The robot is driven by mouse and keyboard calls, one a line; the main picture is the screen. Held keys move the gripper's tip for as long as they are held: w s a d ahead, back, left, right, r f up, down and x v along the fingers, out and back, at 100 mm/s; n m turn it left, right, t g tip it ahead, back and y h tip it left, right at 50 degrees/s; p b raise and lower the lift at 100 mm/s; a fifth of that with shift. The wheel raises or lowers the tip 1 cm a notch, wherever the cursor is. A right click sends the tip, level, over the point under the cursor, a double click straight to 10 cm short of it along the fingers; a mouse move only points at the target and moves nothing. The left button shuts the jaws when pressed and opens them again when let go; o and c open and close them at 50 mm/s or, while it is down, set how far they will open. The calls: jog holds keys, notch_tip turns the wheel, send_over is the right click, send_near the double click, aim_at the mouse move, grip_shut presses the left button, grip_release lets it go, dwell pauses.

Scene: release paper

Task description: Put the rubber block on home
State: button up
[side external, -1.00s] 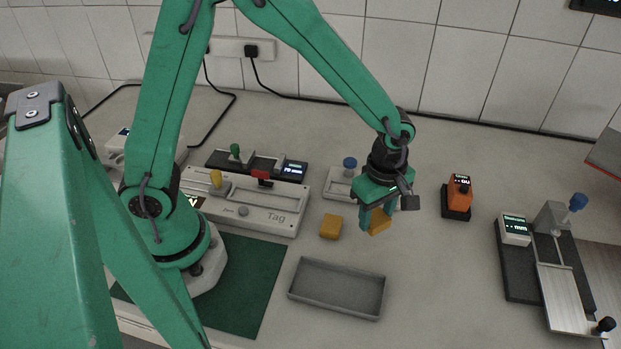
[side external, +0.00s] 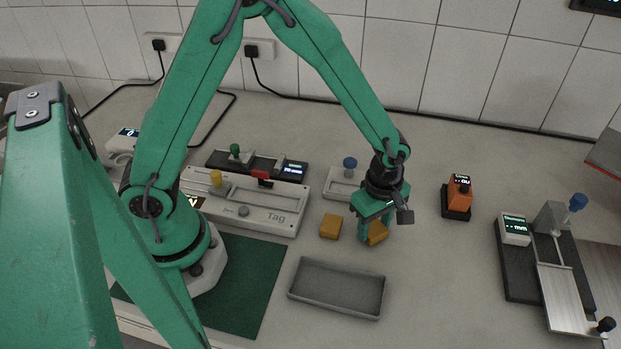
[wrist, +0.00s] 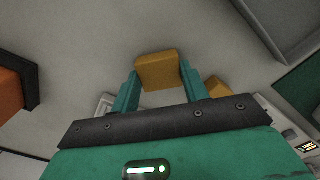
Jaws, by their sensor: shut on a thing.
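Two similar orange-yellow blocks are in view, and I cannot tell by looks which is rubber. My gripper (side external: 373,238) is shut on one block (side external: 377,233), low over the bench; I cannot tell whether the block touches the bench. In the wrist view this held block (wrist: 157,70) sits between the two green fingers. The other block (side external: 330,226) lies on the bench just left of my gripper, and it shows partly behind the gripper in the wrist view (wrist: 218,87). No place marked home is readable.
An empty grey tray (side external: 334,312) lies in front of the blocks.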

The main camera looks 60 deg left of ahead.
aim_at(374, 228)
jog(key=shift+f, duration=0.15)
jog(key=o, duration=1)
jog(key=shift+r, duration=0.2)
notch_tip(374, 228, up, 12)
dwell(0.6)
